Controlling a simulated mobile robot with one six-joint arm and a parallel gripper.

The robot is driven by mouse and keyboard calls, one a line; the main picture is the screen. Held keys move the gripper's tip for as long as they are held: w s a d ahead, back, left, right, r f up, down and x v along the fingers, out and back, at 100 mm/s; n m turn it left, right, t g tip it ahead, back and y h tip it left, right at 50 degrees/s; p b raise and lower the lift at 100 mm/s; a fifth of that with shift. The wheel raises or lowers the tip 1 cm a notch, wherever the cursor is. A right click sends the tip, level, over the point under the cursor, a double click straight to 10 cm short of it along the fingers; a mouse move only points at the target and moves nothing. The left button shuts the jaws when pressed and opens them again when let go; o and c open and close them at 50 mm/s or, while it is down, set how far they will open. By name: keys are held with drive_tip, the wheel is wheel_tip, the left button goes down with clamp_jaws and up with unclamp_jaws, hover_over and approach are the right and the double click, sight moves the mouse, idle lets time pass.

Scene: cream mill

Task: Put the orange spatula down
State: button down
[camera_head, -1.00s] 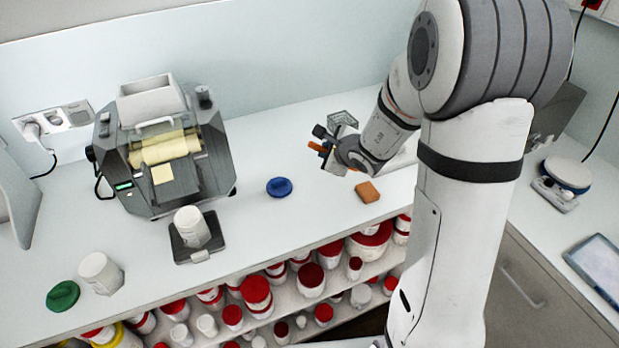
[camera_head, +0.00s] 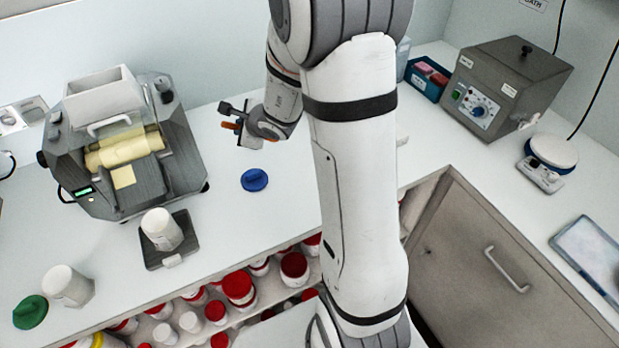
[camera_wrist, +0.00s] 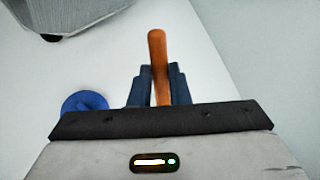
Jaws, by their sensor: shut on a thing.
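My gripper (camera_head: 238,118) is shut on the orange spatula (camera_wrist: 157,55) and holds it above the counter (camera_head: 300,190). In the wrist view, the spatula's rounded orange shaft stands out between the two dark fingers (camera_wrist: 157,85). In the head view only a small orange part (camera_head: 229,125) shows at the fingers. The spatula's other end is hidden by the gripper body. The white counter surface below the spatula looks bare.
A blue lid (camera_head: 254,180) lies on the counter near my gripper. A white jar (camera_head: 68,287) and green lid (camera_head: 30,312) are at front left. A water bath (camera_head: 505,85) stands right.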

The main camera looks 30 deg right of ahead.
drive_tip(key=shift+s+a+r+n+g+y, duration=0.2)
drive_tip(key=shift+a+n+g+y, duration=0.1)
drive_tip(key=shift+n+g+y, duration=0.25)
drive_tip(key=shift+s+a+r+n+g+y, duration=0.15)
drive_tip(key=shift+a+n+g+y, duration=0.15)
drive_tip(key=shift+n, duration=0.35)
drive_tip(key=s+d+f+n+g+h+b, duration=0.25)
drive_tip(key=s+n+g, duration=0.65)
drive_tip(key=n, duration=0.5)
drive_tip(key=s+d+n+h, duration=0.1)
drive_tip(key=s+d+n, duration=0.2)
drive_tip(key=d, duration=0.2)
drive_tip(key=s+d+n+h+b, duration=0.1)
drive_tip(key=s+d+n, duration=0.2)
drive_tip(key=d, duration=0.2)
drive_tip(key=shift+d, duration=0.35)
drive_tip(key=shift+t, duration=0.25)
wheel_tip(320, 180, down, 10)
drive_tip(key=shift+r+p, duration=0.1)
drive_tip(key=shift+p, duration=0.25)
drive_tip(key=c, duration=1.4)
unclamp_jaws()
